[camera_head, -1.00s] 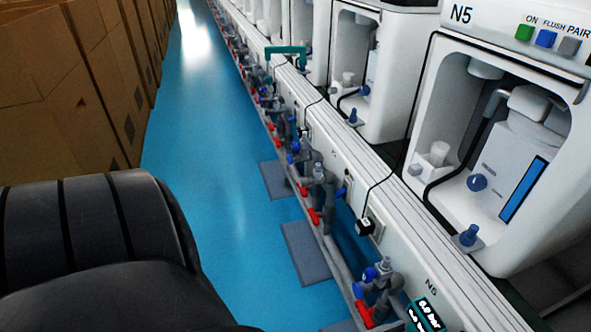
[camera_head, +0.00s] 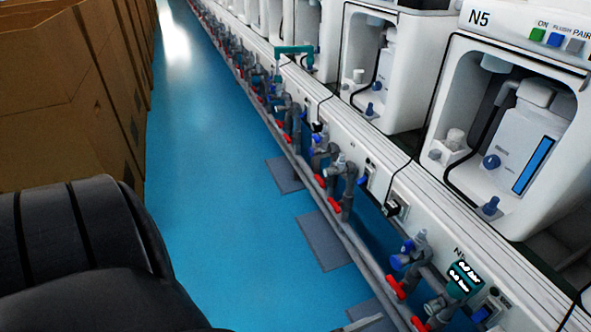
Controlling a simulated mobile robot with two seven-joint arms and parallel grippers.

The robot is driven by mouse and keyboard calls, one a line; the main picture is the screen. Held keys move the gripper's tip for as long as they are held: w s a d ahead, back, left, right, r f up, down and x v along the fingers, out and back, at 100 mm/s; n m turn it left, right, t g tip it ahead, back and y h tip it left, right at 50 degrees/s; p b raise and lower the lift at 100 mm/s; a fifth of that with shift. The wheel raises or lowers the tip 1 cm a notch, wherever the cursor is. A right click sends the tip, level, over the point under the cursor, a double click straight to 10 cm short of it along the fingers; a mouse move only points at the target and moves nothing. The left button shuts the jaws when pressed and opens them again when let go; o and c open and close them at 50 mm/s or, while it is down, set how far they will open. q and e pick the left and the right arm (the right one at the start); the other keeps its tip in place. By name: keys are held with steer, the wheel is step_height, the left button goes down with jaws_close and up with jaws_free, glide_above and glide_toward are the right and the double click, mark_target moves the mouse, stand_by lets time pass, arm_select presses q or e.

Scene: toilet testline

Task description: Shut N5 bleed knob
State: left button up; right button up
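The N5 station (camera_head: 479,18) is a white unit at the right, with a bottle in its bay. Grey pipework next to the gauge carries a blue knob (camera_head: 400,262) and a red handle (camera_head: 396,288). Another red handle (camera_head: 418,323) is near the bottom edge. I cannot tell which of these is the bleed knob or how far it is turned. Neither of my grippers is in view.
Cardboard boxes (camera_head: 60,110) line the left side. A blue floor aisle (camera_head: 215,190) lies clear between them and the piping, with grey mats (camera_head: 325,241) along the pipe. Similar stations (camera_head: 385,70) recede to the back. A dark rounded part of mine fills the lower left.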

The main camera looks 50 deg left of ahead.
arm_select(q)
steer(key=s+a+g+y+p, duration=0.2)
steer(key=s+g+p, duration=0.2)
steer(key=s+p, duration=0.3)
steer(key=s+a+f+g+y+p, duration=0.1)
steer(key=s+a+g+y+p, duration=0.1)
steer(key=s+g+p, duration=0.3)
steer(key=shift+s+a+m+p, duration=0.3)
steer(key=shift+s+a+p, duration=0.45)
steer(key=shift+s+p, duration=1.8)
arm_select(e)
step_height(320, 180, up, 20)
steer(key=p, duration=0.1)
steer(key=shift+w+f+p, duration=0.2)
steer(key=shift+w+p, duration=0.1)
steer(key=shift+p, duration=0.1)
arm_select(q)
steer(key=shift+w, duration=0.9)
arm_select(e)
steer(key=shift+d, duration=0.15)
